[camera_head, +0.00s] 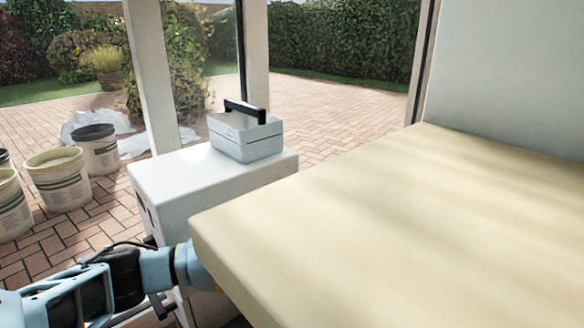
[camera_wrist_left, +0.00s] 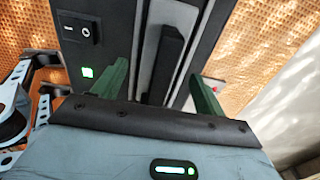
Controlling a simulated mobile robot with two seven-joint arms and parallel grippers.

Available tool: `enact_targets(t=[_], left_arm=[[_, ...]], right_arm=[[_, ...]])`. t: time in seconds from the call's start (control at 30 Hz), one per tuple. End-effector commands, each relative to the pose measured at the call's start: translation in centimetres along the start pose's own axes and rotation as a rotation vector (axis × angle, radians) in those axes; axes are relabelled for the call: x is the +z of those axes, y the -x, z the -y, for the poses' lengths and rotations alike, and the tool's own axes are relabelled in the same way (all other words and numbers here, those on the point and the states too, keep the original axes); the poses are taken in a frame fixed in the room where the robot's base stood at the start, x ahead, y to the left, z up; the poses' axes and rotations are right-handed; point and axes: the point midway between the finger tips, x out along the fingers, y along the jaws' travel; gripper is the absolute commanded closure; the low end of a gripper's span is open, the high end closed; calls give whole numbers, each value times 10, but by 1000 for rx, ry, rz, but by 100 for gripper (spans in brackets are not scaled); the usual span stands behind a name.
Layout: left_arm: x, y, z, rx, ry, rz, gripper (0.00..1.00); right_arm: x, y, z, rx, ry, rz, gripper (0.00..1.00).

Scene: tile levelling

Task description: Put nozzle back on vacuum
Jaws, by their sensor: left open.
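In the left wrist view, my left gripper (camera_wrist_left: 161,88) is open, its two green fingers spread apart. Between and beyond them is an upright black bar (camera_wrist_left: 169,58) on a grey and dark device, perhaps the vacuum. I cannot tell whether the fingers touch it. I cannot make out a nozzle for sure. My right gripper is not seen.
A large pale wooden top (camera_head: 400,220) fills the right of the head view. A white cabinet (camera_head: 190,185) beside it carries a pale box with a black handle (camera_head: 245,140). Several buckets (camera_head: 58,180) stand on brick paving at left. Open paving (camera_head: 340,110) lies beyond.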

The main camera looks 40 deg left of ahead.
Motion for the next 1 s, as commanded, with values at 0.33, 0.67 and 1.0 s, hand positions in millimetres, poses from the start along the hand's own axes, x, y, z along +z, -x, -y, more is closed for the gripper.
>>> enact_targets(t=[0.33,0.67,1.0], left_arm=[[0,69,1,-6,0,0,28],[0,83,1,-5,0,0,28],[2,85,16,-76,53,23,4]], right_arm=[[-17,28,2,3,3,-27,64],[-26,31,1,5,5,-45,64],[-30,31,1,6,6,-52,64]])
